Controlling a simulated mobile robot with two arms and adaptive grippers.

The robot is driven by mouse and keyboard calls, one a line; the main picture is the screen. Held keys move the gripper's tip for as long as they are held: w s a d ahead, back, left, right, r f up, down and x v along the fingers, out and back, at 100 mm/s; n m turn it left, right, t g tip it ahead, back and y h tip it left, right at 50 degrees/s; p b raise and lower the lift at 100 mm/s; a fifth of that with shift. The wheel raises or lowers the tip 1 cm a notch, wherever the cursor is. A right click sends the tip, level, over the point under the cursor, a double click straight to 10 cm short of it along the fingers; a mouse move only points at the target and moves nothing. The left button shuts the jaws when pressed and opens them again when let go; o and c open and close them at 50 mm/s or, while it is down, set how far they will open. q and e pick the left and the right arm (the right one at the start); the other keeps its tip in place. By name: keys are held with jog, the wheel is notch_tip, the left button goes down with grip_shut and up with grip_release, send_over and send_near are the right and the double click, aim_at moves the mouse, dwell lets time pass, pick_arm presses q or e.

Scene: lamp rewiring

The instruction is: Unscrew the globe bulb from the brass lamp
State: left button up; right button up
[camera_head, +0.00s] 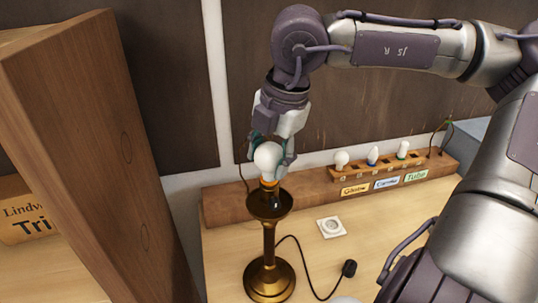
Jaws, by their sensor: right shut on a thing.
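The brass lamp (269,240) stands upright on the bench, with a wide collar below its socket. A white globe bulb (268,156) sits at the top of the lamp, above an orange-coloured ring. My right gripper (271,150) comes down from above and is shut on the globe bulb, with fingers on both sides of the glass. The bulb's screw base is hidden, so I cannot tell how far it is in the socket. My left gripper is not in view.
A wooden rack (380,165) behind holds several bulbs above Globe, Candle and Tube labels. A white wall-type socket (331,227) lies on the bench. A dark cord with a plug (349,268) runs from the lamp. A tall wooden panel (95,150) stands left.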

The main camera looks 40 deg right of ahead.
jog(key=n, duration=0.3)
jog(key=shift+n+y, duration=0.3)
jog(key=n+y, duration=0.1)
jog(key=n, duration=0.3)
jog(key=shift+d+g+p, duration=0.1)
jog(key=shift+g+p, duration=0.3)
jog(key=shift+n, duration=0.3)
jog(key=shift+r+n+p, duration=0.2)
jog(key=shift+n+p, duration=0.3)
jog(key=shift+n, duration=0.5)
jog(key=n+g+p, duration=0.1)
jog(key=n, duration=0.2)
jog(key=shift+d, duration=0.1)
jog(key=n, duration=0.2)
jog(key=shift+f+n+g+y, duration=0.15)
jog(key=shift+n+g+y, duration=0.15)
jog(key=shift+n, duration=0.1)
jog(key=shift+p, duration=0.3)
